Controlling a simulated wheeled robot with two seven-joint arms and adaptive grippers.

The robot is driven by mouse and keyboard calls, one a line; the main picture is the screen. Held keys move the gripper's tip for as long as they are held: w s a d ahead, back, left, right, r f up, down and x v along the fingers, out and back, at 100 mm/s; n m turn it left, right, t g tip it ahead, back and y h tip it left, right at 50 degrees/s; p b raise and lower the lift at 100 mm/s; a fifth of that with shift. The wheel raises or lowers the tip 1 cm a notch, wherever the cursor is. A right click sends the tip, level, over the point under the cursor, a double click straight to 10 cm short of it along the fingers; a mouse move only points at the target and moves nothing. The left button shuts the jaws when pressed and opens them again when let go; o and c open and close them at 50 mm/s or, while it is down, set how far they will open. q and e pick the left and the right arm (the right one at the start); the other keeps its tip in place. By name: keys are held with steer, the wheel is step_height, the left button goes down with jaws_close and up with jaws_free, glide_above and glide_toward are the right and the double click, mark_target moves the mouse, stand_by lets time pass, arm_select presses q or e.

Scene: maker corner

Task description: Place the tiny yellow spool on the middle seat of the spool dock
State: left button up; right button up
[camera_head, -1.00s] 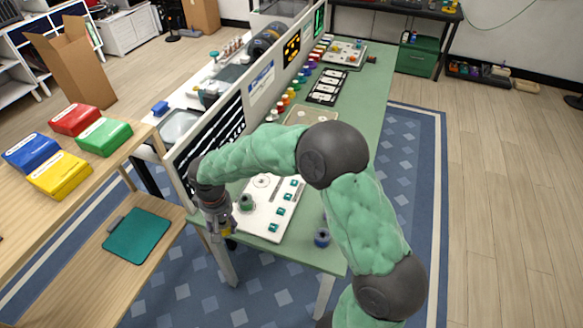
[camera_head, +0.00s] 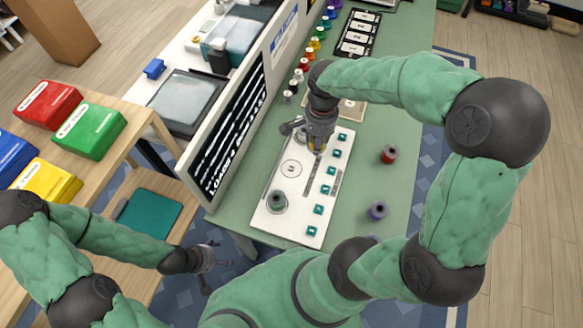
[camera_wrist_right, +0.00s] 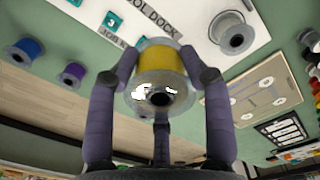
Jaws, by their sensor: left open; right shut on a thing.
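The tiny yellow spool (camera_wrist_right: 160,66) is between the fingers of my right gripper (camera_head: 318,147), which is shut on it. In the head view the gripper hides most of the spool. The gripper is above the far half of the white spool dock (camera_head: 297,216), to the right of the ringed middle seat (camera_head: 291,168). The seat looks empty. The right wrist view shows a grey-looking spool (camera_wrist_right: 231,32) on the white board. My left gripper (camera_head: 206,270) is open and empty, low beside the bench.
Several coloured spools line the back panel (camera_head: 235,130). Small teal tiles (camera_head: 319,209) lie along the dock's right side.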

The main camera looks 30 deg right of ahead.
mark_target(311, 151)
steer(key=s+d+m+b, duration=0.1)
steer(key=s+d+m, duration=0.2)
steer(key=s+m, duration=0.35)
steer(key=w+a+f+b, duration=0.1)
steer(key=w, duration=0.1)
steer(key=w+a+f+b, duration=0.1)
steer(key=w+a, duration=0.1)
steer(key=w+a+f+b, duration=0.1)
steer(key=a+f, duration=0.1)
steer(key=shift+w+a, duration=0.1)
steer(key=shift+w, duration=0.3)
steer(key=w+a+f+b, duration=0.1)
steer(key=w+a+f, duration=0.1)
steer(key=f, duration=0.1)
steer(key=w+a+f+b, duration=0.1)
steer(key=f, duration=0.1)
steer(key=shift+w+a+b, duration=0.25)
steer(key=shift+w+b, duration=0.05)
steer(key=shift+b, duration=0.05)
steer(key=shift+w+a+f, duration=0.1)
steer(key=shift+f, duration=0.15)
steer(key=shift+w+a+f+b, duration=0.15)
steer(key=shift+f+b, duration=0.65)
steer(key=shift+f, duration=0.95)
